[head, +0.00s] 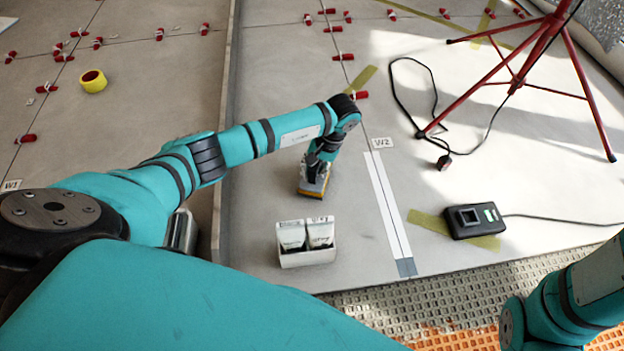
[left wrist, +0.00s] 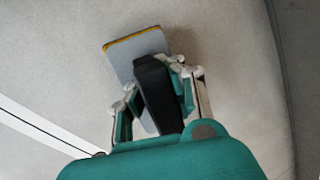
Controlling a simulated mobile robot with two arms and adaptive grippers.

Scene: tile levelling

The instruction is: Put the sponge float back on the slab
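The sponge float (head: 311,188) has a grey plate with a yellow-orange edge and a dark handle. In the left wrist view its plate (left wrist: 128,52) lies beyond the fingers. My left gripper (head: 322,165) points down over it, with its fingers (left wrist: 154,78) on both sides of the handle, apparently shut on it. The float is at or just above the grey slab (head: 270,210); I cannot tell whether it touches. My fingers hide part of the plate. My right gripper is out of view; only part of the right arm shows at lower right.
A white holder (head: 308,258) with two packets stands just in front of the float. A white strip (head: 390,210) runs to its right, by the W2 label (head: 382,143). A black device (head: 475,220) with a cable and a red tripod (head: 520,80) stand farther right.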

